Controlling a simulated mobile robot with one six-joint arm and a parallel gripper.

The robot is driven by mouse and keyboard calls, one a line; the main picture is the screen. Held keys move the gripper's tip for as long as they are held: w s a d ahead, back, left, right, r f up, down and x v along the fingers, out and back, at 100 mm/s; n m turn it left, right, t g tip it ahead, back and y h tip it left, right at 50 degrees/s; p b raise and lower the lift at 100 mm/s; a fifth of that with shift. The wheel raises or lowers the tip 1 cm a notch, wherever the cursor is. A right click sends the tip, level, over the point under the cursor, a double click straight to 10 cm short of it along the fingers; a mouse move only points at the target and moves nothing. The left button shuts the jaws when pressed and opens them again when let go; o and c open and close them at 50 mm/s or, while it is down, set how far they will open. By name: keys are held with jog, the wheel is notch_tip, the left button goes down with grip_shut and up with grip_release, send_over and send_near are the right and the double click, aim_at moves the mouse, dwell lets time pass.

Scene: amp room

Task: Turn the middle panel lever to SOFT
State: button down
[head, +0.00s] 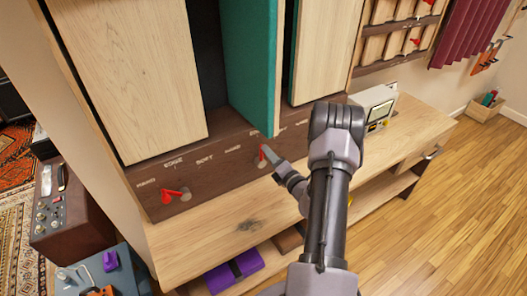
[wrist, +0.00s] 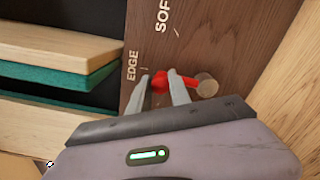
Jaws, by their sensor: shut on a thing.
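The dark wood panel (head: 215,165) carries red levers under lettered marks. The middle lever (head: 262,157) is red and stands up, and my gripper (head: 270,155) meets it from the right. In the wrist view, my gripper's two fingers (wrist: 165,90) are shut on the red lever (wrist: 188,82), one finger on each side near its tip. The lever's round pivot (wrist: 206,86) shows to the right. The lever points about toward the EDGE mark (wrist: 131,67); the SOFT mark (wrist: 162,16) is partly cut off at the top. The HARD mark is hidden in the wrist view.
A left lever (head: 174,194) sits on the same panel, lying sideways. A wooden shelf (head: 215,235) juts out below. A meter box (head: 375,108) stands on it to the right. Pale wood and green boards (head: 248,60) rise above the panel.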

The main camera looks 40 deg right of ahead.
jog(key=s+d+f+m+p, duration=0.1)
jog(key=d+f+m, duration=0.2)
jog(key=d+m, duration=0.2)
jog(key=shift+s+d+m, duration=0.15)
jog(key=shift+d+m, duration=0.15)
jog(key=shift+m, duration=1.6)
jog(key=c, duration=1.2)
grip_release()
jog(key=shift+s, duration=0.15)
jog(key=p+v, duration=0.2)
jog(key=v, duration=1.5)
jog(key=shift+s, duration=0.1)
